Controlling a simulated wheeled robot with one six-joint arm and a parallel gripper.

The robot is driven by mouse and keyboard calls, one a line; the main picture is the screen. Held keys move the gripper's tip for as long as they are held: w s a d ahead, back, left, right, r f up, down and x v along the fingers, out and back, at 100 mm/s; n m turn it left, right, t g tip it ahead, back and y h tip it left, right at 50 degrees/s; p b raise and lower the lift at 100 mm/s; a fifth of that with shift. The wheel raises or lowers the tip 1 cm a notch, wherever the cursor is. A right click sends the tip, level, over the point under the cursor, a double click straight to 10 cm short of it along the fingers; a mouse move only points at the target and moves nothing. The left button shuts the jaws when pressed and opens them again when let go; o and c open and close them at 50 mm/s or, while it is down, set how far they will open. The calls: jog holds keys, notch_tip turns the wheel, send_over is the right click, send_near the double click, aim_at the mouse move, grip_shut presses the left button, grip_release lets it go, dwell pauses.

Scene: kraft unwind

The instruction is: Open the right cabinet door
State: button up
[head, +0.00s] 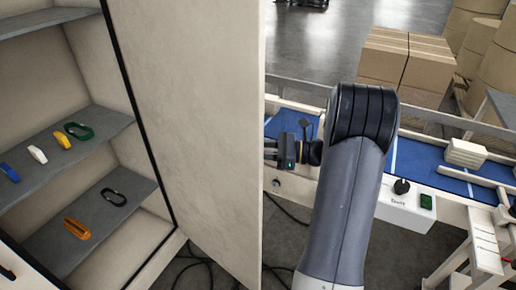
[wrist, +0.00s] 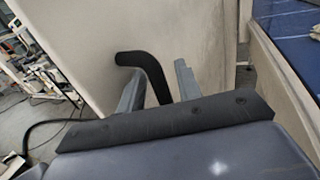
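The right cabinet door (head: 195,120) stands swung wide open, its inner face toward me in the head view. The cabinet's shelves (head: 85,135) are exposed to its left. In the wrist view the door's outer face (wrist: 100,45) fills the middle, with a black bent handle (wrist: 152,75) on it. My gripper (wrist: 160,75) has its two grey fingers apart, with the handle between them. A narrow gap shows between the handle and the right finger. In the head view my gripper (head: 272,152) is at the door's free edge, partly hidden behind the door.
Small coloured items, including an orange one (head: 77,228) and a green one (head: 79,131), lie on the shelves. A blue conveyor (head: 415,160) with a control box (head: 405,208) runs behind my arm. Cardboard boxes (head: 405,60) stand beyond. Cables (head: 200,265) lie on the floor.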

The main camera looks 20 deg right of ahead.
jog(key=b+v, duration=0.2)
jog(key=v, duration=0.8)
jog(key=shift+d+b, duration=0.3)
jog(key=shift+d, duration=0.05)
jog(key=shift+s+a, duration=0.1)
jog(key=p+x, duration=0.2)
jog(key=x, duration=0.7)
jog(key=shift+a, duration=0.35)
jog(key=shift+w+a, duration=0.3)
jog(key=shift+w, duration=0.05)
jog(key=shift+a, duration=0.1)
jog(key=shift+p, duration=0.35)
